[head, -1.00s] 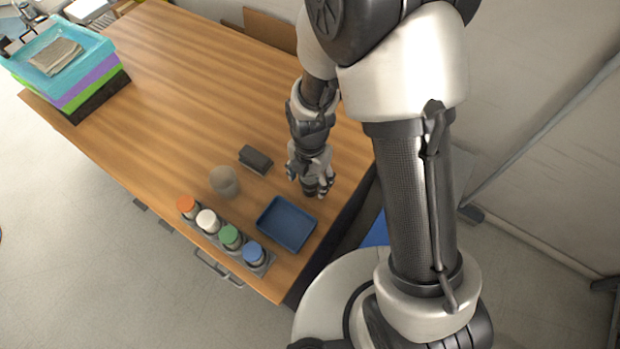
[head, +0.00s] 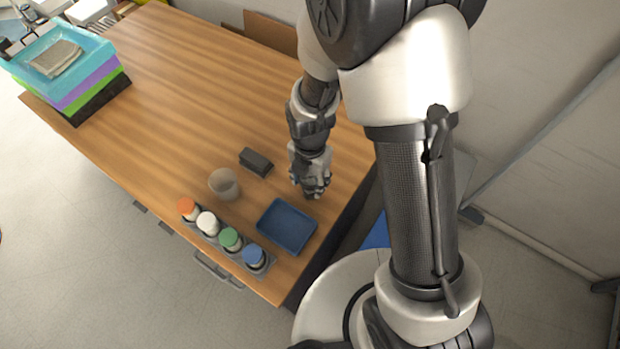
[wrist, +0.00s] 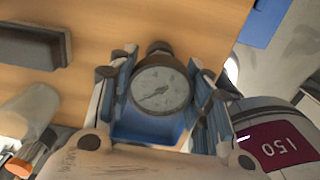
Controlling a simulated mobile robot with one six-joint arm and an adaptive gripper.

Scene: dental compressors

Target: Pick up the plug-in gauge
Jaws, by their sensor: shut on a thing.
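The plug-in gauge (wrist: 161,90) shows in the wrist view as a round dial with a pale face and a dark stem at the top. It sits between the two fingers of my gripper (wrist: 163,103), which is shut on it. In the head view my gripper (head: 312,190) is low over the wooden table, just above and right of the blue tray. The gauge itself is hidden behind the gripper in the head view. I cannot tell whether the gauge still touches the table.
The blue tray (head: 287,227) is close to the gripper. A rack with orange, white, green and blue capped jars (head: 231,239) stands along the table edge. A cup (head: 224,185) and a dark block (head: 256,161) are left of the gripper. Stacked trays (head: 66,68) stand far left.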

